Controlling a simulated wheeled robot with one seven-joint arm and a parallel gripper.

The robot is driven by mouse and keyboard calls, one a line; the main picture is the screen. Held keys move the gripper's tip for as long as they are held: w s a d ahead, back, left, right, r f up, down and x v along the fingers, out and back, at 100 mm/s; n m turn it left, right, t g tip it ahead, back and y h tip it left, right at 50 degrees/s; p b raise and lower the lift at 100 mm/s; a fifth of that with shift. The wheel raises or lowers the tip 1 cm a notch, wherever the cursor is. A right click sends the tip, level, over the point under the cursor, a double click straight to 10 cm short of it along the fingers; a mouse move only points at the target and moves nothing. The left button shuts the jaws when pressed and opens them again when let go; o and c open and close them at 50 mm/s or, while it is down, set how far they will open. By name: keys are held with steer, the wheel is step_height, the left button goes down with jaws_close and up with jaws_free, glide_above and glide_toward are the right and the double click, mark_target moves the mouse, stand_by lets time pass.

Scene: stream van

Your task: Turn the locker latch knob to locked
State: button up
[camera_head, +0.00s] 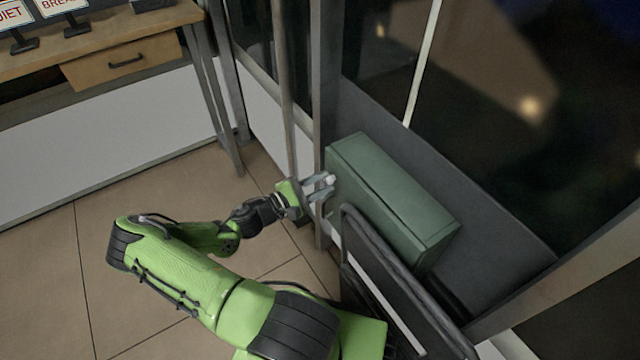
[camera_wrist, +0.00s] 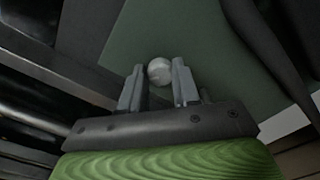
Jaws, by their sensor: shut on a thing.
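The green locker (camera_head: 395,195) is a long box standing against the dark wall, right of my arm. Its front face also shows in the wrist view (camera_wrist: 205,40). The latch knob (camera_wrist: 159,71) is a round pale grey knob on that face. In the head view the knob (camera_head: 330,179) is a small pale spot at my fingertips. My gripper (camera_head: 322,187) is at the locker's left end. In the wrist view my gripper (camera_wrist: 158,85) has one finger on each side of the knob and is shut on it. I cannot read the knob's turn or any lock marking.
A dark metal frame (camera_head: 385,270) stands close in front of the locker, right of my gripper. An upright post (camera_head: 318,120) rises just behind my gripper. A wooden desk with a drawer (camera_head: 125,62) is at the back left. The tiled floor (camera_head: 60,270) at left is clear.

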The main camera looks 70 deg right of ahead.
steer(key=m+b, duration=0.1)
steer(key=m, duration=0.3)
steer(key=shift+f+m, duration=0.15)
steer(key=shift+m, duration=0.15)
steer(key=shift+m+b, duration=0.95)
steer(key=shift+m, duration=1.25)
steer(key=o, duration=1.1)
steer(key=shift+c, duration=0.2)
steer(key=p+v, duration=0.2)
steer(key=v, duration=1.3)
steer(key=shift+w+a+p, duration=0.3)
